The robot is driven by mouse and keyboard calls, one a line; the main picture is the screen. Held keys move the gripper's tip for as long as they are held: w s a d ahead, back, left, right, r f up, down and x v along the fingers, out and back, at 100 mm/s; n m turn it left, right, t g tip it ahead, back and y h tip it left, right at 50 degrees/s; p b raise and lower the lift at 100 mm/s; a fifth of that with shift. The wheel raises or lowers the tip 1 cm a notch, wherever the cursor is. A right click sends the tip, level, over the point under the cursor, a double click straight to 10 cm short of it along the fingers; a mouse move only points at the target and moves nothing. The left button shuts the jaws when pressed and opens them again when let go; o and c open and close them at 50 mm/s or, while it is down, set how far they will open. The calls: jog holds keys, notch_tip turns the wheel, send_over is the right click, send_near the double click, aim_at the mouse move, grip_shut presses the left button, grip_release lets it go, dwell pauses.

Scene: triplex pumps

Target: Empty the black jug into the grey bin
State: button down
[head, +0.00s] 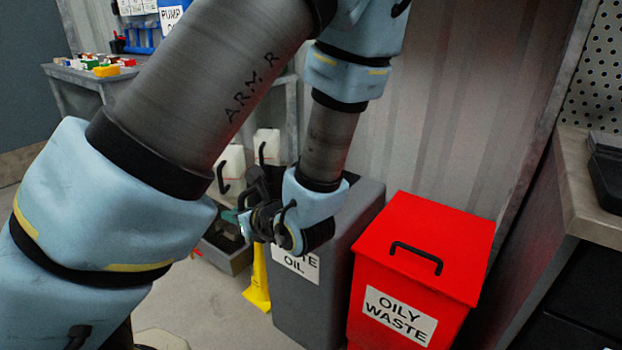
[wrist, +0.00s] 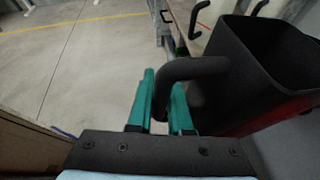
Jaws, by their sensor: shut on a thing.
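My gripper (head: 232,215) is shut on the curved handle of the black jug; the green fingers (wrist: 164,100) stand on either side of the handle in the wrist view. The black jug (wrist: 262,75) fills the right of that view, its wide mouth showing and its inside dark. I cannot tell whether liquid is in it. In the head view my arm largely hides the jug. The grey bin (head: 350,235), with a partly covered label ending in "OIL", stands on the floor behind and below my wrist. My wrist hides part of its top.
A red "OILY WASTE" bin (head: 425,250) with a lid handle stands right of the grey bin. White jugs (head: 232,168) stand behind. A workbench (head: 590,190) is at right, a table with coloured items (head: 95,68) at back left.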

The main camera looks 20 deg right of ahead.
jog(key=d+r+m+y+p, duration=0.1)
jog(key=r+p, duration=0.2)
jog(key=p, duration=0.2)
jog(key=w+d+r+m+g+p, duration=0.1)
jog(key=r+p, duration=0.2)
jog(key=p, duration=0.3)
jog(key=w+d+r+m+y+p, duration=0.1)
jog(key=r+p, duration=0.2)
jog(key=p, duration=0.2)
jog(key=shift+d+r+m+g+y, duration=0.25)
jog(key=shift+r+m+g+y, duration=0.05)
jog(key=shift+r+m, duration=0.1)
jog(key=shift+w+d+r+p, duration=0.1)
jog(key=shift+d+r+p, duration=0.05)
jog(key=shift+p, duration=0.4)
jog(key=shift+w+d+r+m+g+y+p, duration=0.2)
jog(key=shift+d+r+m+y+p, duration=0.15)
jog(key=shift+r+m+y+p, duration=0.3)
jog(key=shift+w+d+r+m+g+y+p, duration=0.15)
jog(key=shift+d+r+m+y+p, duration=0.25)
jog(key=shift+p, duration=0.35)
jog(key=shift+a+r, duration=0.1)
jog(key=shift+w+d+r+m+y, duration=0.25)
jog(key=shift+d+m, duration=0.25)
jog(key=shift+m, duration=0.25)
